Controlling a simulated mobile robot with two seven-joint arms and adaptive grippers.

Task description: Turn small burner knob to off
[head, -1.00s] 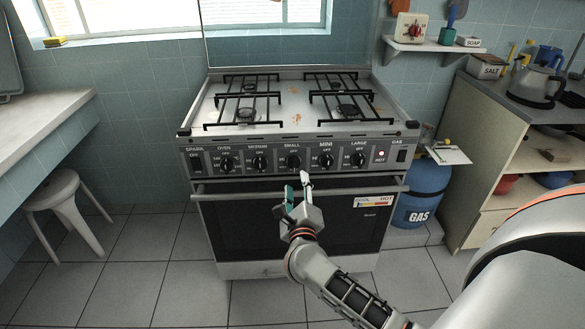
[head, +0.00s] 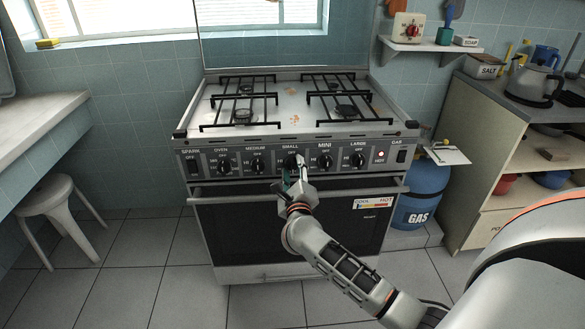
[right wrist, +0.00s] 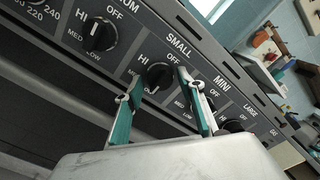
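The small burner knob (head: 290,161) is a black round knob on the stove's front panel, under the label SMALL. It also shows in the right wrist view (right wrist: 158,76), with OFF, HI and MED printed around it; I cannot tell its setting for sure. My right gripper (head: 295,168) is at the panel in front of this knob, partly covering it. In the right wrist view its two grey and teal fingers (right wrist: 159,82) are spread, one on each side of the knob. Whether they touch it is unclear. My left gripper is not in view.
The oven knob (head: 224,167) and medium knob (head: 257,166) are to the left. The mini knob (head: 325,162) is close on the right, then the large knob (head: 358,160). The oven handle (head: 230,188) runs below. A blue gas cylinder (head: 424,190) stands right of the stove.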

